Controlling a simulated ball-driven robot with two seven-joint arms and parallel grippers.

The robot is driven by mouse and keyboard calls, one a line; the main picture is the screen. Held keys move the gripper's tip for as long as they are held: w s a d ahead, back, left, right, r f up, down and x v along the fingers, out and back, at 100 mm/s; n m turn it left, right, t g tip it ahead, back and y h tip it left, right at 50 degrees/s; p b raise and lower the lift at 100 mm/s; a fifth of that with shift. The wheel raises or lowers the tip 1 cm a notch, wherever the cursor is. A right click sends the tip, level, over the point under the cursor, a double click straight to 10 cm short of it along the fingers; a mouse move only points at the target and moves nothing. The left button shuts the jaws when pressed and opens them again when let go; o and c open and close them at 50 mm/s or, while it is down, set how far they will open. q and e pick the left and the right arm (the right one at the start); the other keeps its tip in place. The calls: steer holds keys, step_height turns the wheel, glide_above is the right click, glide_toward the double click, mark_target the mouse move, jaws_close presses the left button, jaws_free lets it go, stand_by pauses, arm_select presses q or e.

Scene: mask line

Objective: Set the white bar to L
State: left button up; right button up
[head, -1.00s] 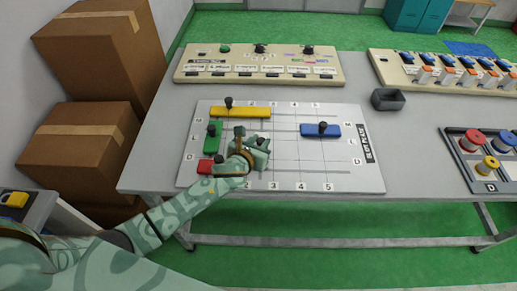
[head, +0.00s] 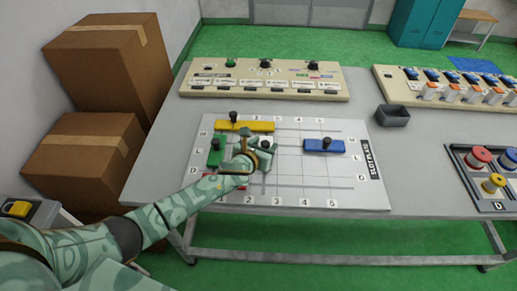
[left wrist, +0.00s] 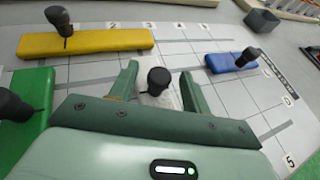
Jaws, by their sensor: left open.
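The white bar (left wrist: 156,100) is mostly hidden; a small white part shows under its black knob (left wrist: 158,79) in the left wrist view. In the head view the knob (head: 265,146) shows beside the gripper, near column 2 and about level with row L. My left gripper (head: 257,150) is open over the slot board (head: 345,190). In the left wrist view its two fingers (left wrist: 158,84) stand on either side of the knob, with gaps at both sides. The row letters M, L and D run down the board's edges. My right gripper is out of view.
A yellow bar (head: 245,127) lies behind the gripper, a green bar (head: 215,155) to its left and a blue bar (head: 322,146) to its right, each with a black knob. A red bar is mostly hidden under my arm. A switch panel (head: 290,92) stands behind.

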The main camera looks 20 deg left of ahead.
arm_select(q)
steer(key=p+v, duration=0.5)
steer(key=v, duration=1.1)
steer(key=shift+a, duration=0.1)
